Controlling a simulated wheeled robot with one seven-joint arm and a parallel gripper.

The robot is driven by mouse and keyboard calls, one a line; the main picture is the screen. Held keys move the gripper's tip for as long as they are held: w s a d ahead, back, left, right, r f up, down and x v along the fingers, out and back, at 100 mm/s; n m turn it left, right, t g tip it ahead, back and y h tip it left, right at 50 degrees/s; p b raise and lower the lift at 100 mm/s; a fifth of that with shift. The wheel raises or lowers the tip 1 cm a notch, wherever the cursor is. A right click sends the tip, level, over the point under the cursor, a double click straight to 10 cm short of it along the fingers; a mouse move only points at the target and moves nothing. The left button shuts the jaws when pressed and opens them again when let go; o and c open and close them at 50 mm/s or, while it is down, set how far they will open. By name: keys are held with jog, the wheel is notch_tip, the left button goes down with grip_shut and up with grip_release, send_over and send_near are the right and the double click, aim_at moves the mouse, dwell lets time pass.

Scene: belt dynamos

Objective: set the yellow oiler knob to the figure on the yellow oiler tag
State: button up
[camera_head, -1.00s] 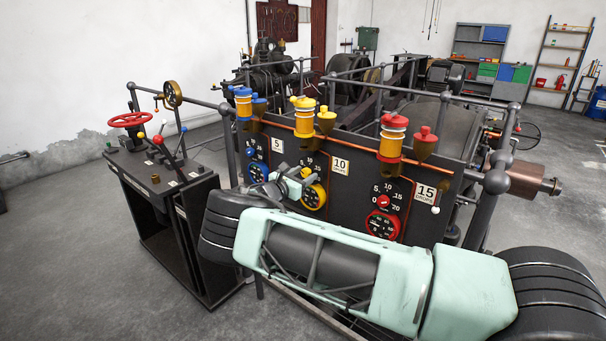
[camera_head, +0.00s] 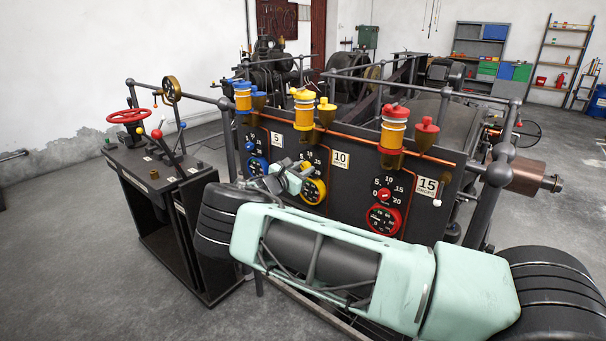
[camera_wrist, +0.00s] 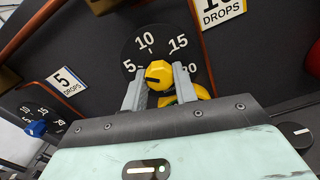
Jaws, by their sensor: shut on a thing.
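The yellow oiler knob (camera_wrist: 158,73) sits on a dark dial marked 5, 10 and 15 in the wrist view. My gripper (camera_wrist: 160,82) has one finger on each side of it and is shut on it. A dark mark on the knob's face points left, toward the 5 side.
A round yellow gauge (camera_head: 313,191) lies just below the dial. The blue oiler tag (camera_head: 276,139) reads 5, the red one (camera_head: 427,187) reads 15. A red knob (camera_head: 384,194) is to the right. A lever console (camera_head: 150,175) stands left. Pipe rails run above the panel.

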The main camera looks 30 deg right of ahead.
jog(key=m+b, duration=0.4)
jog(key=b, duration=0.1)
jog(key=m+b, duration=0.2)
jog(key=shift+f, duration=0.3)
jog(key=m+b, duration=0.4)
jog(key=shift+r, duration=0.2)
jog(key=o, duration=1)
jog(key=shift+r, duration=0.1)
jog(key=shift+c, duration=0.2)
jog(key=b+v, duration=0.2)
jog(key=v, duration=1.5)
jog(key=shift+a, duration=0.25)
